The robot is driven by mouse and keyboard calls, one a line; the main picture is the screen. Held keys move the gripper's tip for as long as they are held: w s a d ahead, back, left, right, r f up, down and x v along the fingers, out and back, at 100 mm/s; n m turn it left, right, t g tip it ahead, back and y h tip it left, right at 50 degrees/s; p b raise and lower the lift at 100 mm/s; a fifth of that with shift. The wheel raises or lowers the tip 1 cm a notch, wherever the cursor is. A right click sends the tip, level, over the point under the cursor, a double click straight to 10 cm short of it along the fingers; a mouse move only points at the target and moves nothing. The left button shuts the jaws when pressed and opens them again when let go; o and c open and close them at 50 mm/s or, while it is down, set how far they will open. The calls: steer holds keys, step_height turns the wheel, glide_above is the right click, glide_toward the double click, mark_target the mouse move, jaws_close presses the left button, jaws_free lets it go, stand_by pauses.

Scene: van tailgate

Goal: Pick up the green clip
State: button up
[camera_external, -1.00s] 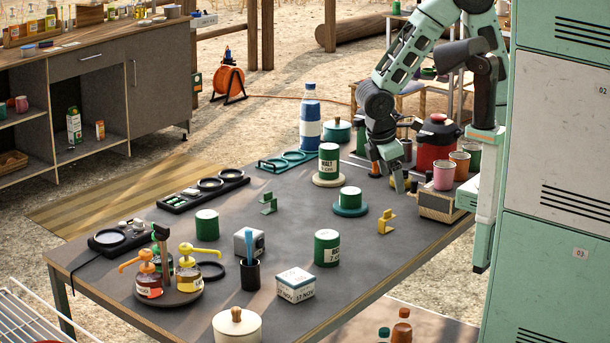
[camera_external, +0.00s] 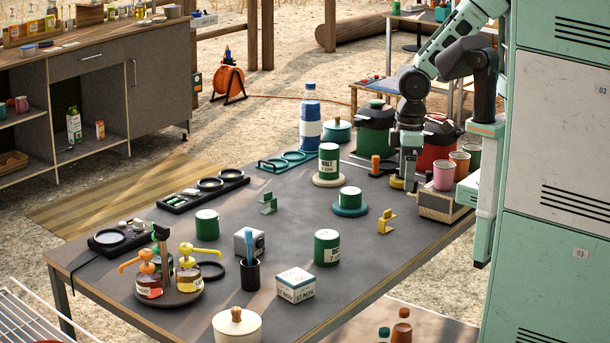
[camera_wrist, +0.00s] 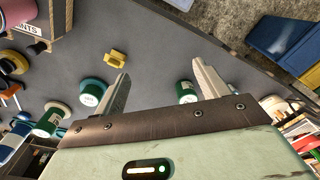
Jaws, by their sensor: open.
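The green clip (camera_external: 268,203) stands on the dark table, left of the middle, in the external view. It is a small stepped bracket shape. I cannot make it out in the wrist view. My gripper (camera_wrist: 160,74) is open and empty, with its two fingers spread over the table. In the external view my gripper (camera_external: 408,181) points down at the far right part of the table, well to the right of the green clip and apart from it. A yellow clip (camera_external: 386,221) of similar shape stands nearer my gripper; it also shows in the wrist view (camera_wrist: 115,57).
A green tin on a teal disc (camera_external: 350,201), a green tin on a cream disc (camera_external: 328,163) and another green tin (camera_external: 327,247) stand between. A left green tin (camera_external: 207,225) is beside the clip. A crate with cups (camera_external: 440,207) is by my gripper.

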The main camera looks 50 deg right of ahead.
stand_by(0.3)
steer(key=c, duration=0.6)
